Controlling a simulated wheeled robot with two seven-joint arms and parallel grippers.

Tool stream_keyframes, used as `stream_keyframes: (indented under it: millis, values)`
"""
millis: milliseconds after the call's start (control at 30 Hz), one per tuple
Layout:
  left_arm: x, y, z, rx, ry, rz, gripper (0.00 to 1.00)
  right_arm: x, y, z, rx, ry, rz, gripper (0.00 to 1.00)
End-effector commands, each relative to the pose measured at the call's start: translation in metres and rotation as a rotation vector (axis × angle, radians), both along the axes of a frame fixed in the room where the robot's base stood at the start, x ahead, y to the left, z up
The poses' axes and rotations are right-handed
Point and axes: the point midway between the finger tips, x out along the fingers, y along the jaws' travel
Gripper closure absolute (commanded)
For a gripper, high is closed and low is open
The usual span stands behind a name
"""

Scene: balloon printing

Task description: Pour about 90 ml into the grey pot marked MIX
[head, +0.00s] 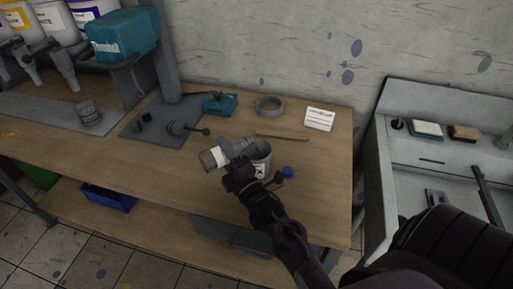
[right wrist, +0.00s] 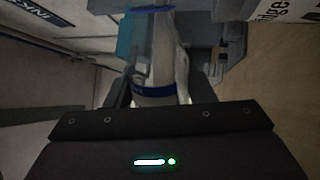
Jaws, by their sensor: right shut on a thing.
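The grey pot (head: 262,152) stands on the wooden table, its white label partly hidden; an X shows on it. My right gripper (head: 238,168) is in front of and left of the pot, shut on a pale bottle (head: 213,158). The bottle lies strongly tilted, its broad end to the left and its other end towards the pot's rim. Its mouth is hidden, and I cannot tell whether liquid is flowing. The right wrist view shows a whitish body with a blue band (right wrist: 154,95) between the fingers. My left gripper is not in view.
A blue cap (head: 288,172) lies right of the pot. Behind it are a wooden stick (head: 282,137), a grey ring (head: 269,106), a teal device (head: 219,103) and a white card (head: 319,119). Ink containers hang at the upper left. A grey sink (head: 435,152) stands at the right.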

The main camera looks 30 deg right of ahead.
Motion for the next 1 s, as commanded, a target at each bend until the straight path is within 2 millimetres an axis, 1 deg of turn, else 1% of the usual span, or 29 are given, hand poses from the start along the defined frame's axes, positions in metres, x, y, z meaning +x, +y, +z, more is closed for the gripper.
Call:
stream_keyframes:
  millis: [1000]
  values:
    - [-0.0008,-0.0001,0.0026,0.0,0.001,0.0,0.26,0.0003,0.0022,-0.0006,0.06,0.0,0.001,0.77]
